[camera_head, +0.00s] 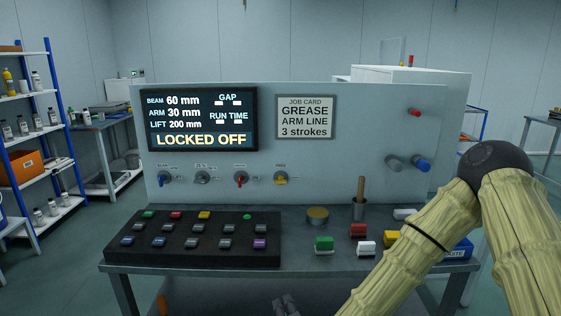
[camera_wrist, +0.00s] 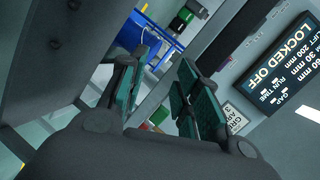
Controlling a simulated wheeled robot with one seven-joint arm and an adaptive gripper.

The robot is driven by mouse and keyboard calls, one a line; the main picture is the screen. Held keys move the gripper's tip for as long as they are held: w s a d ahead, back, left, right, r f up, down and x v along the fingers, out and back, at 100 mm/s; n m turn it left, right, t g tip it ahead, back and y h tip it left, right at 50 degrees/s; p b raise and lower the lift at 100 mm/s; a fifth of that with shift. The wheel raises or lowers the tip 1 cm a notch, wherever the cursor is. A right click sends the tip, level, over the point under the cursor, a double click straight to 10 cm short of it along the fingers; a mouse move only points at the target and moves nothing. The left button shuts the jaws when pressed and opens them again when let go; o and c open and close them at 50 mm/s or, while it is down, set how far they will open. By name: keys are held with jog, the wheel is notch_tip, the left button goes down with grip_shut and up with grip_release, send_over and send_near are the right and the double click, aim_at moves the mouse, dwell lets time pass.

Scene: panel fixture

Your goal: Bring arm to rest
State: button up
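My arm (camera_head: 429,232), covered in a pale yellow wrinkled sleeve with a dark round joint, is bent at the right of the head view. It passes in front of the panel's right end and the table's right side. My gripper (camera_wrist: 160,78) shows in the wrist view with its two green-padded fingers apart. Nothing is seen between them. The panel's screen (camera_head: 200,119) reads LOCKED OFF, with beam 60 mm, arm 30 mm and lift 200 mm. It also shows tilted in the wrist view (camera_wrist: 283,68). I cannot clearly make out my gripper in the head view.
A grey table (camera_head: 300,264) stands before the panel (camera_head: 350,180), bearing a black button box (camera_head: 190,252), coloured blocks and a cup (camera_head: 359,211) with a wooden handle in it. The job card (camera_head: 305,117) reads grease arm line, 3 strokes. Shelves (camera_head: 32,140) stand at left.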

jog(key=s+d+f+n+g+p, duration=0.2)
jog(key=s+d+f+n+g, duration=0.15)
jog(key=s+f, duration=0.65)
jog(key=s+d+f+n+g+h+p, duration=0.1)
jog(key=s+d+f+n+g, duration=0.3)
jog(key=s+d, duration=0.5)
jog(key=s+d+f+n+g+h+p, duration=0.1)
jog(key=s+d+f+n+g+p, duration=0.3)
jog(key=s, duration=1.1)
jog(key=d+f+g, duration=0.2)
jog(key=d+f, duration=0.1)
jog(key=d, duration=0.1)
jog(key=shift+s+d+h, duration=0.3)
jog(key=shift+s+d, duration=0.05)
